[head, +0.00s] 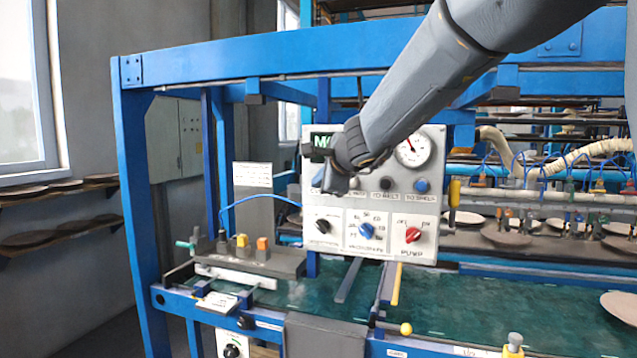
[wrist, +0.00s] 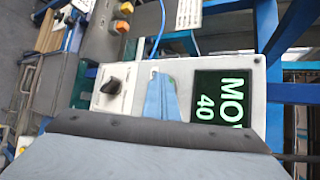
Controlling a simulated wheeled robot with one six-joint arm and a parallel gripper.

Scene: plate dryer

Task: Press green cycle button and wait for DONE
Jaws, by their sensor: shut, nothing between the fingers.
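The white control panel (head: 344,212) stands upright on the blue frame. Its dark display (head: 322,143) is partly covered by my arm in the head view. In the wrist view the display (wrist: 222,98) shows green text, "MO" cut off, with "40" beside it. My gripper (head: 322,182) is shut and empty at the panel's upper left, just below the display. Its light-blue fingers (wrist: 161,98) lie over the panel in the wrist view. The green button is mostly hidden; a small greenish patch shows beside the fingertips. I cannot tell whether they touch it.
A black knob (head: 322,226), a blue knob (head: 366,230) and a red pump knob (head: 413,234) sit lower on the panel. A gauge (head: 411,150) is at its upper right. A green belt (head: 455,306) runs below, and blue frame beams surround the panel.

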